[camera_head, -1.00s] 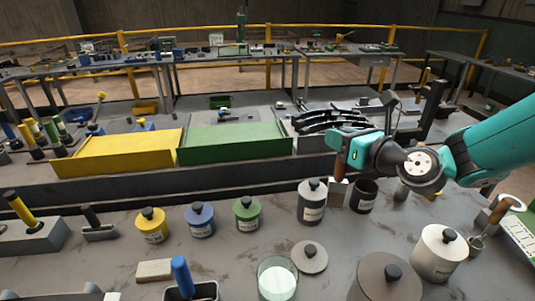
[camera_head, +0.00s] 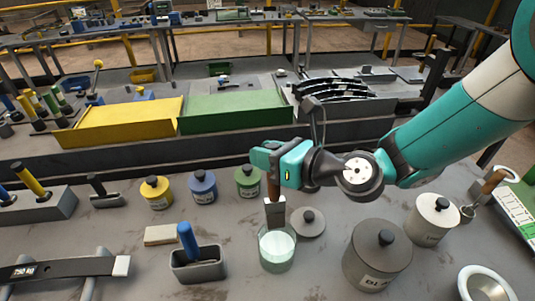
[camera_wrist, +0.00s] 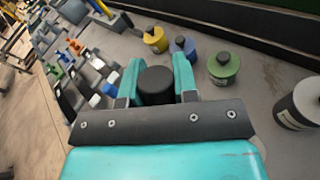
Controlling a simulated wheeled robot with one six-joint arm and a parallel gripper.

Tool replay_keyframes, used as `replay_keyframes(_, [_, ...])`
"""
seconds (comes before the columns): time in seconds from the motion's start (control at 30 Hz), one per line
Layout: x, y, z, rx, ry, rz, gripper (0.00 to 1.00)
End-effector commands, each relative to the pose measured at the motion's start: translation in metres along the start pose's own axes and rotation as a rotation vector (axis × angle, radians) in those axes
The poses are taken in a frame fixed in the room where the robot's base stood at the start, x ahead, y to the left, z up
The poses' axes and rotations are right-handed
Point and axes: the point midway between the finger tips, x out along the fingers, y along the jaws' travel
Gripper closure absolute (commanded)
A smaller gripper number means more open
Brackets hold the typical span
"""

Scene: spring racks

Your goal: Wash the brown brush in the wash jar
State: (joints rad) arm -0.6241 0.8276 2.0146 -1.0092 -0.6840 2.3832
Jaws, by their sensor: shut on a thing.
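My gripper (camera_head: 271,160) is shut on the brown brush (camera_head: 274,190), held upright with its pale, block-like lower part pointing down. In the wrist view my gripper's fingers (camera_wrist: 157,85) close on a dark round end, apparently the brush's top. The wash jar (camera_head: 277,256) is a clear glass jar with pale liquid, seen in the head view. The brush stands right at the jar's mouth; its lower end overlaps the far rim in the picture. I cannot tell whether the tip is inside the jar. A grey lid (camera_head: 308,222) lies on the table right beside the jar.
A blue-handled brush (camera_head: 188,240) stands in a grey tub (camera_head: 199,268) left of the jar. A large grey lidded canister (camera_head: 376,260) and a white one (camera_head: 431,222) stand to the right. Yellow (camera_head: 156,194), blue (camera_head: 203,188) and green (camera_head: 247,182) lidded pots stand behind.

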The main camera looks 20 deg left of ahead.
Motion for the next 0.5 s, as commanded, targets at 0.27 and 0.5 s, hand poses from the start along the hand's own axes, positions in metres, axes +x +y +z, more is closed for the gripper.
replay_keyframes(0.27, [0.007,-0.008,-0.027,0.002,0.001,-0.001,0.96])
replay_keyframes(0.5, [0.007,-0.008,-0.050,0.002,0.000,-0.001,0.96])
